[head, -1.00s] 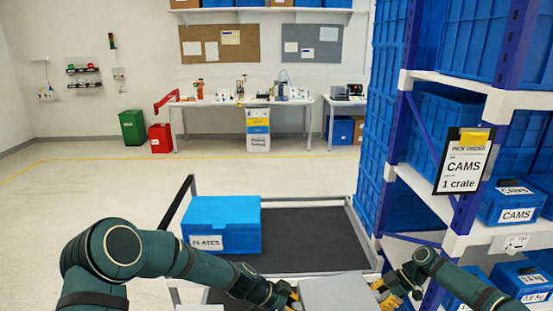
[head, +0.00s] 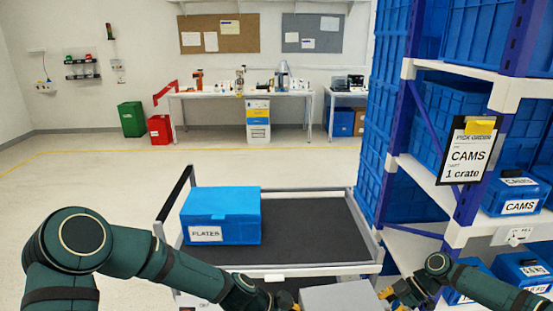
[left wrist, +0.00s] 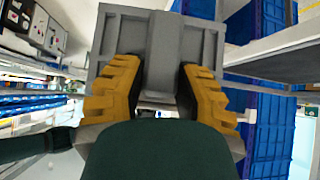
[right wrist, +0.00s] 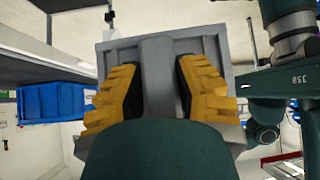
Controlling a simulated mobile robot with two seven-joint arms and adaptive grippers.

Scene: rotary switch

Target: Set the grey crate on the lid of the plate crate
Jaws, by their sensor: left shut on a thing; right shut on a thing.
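The grey crate (head: 340,296) is at the bottom of the head view, between my two grippers. My left gripper (left wrist: 158,85) is shut on one side of it, with yellow fingers around a grey upright part. My right gripper (right wrist: 160,85) is shut on the opposite side in the same way. The blue plate crate (head: 222,216), labelled PLATES, stands on the left part of the cart, its lid closed and bare. The grey crate is nearer to me and to the right of it, apart from it. The underside of the grey crate is hidden in the head view.
The cart's dark deck (head: 310,231) is clear to the right of the plate crate. A rail (head: 175,192) rises at the cart's left end. A shelf rack (head: 455,235) with blue crates stands close on the right.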

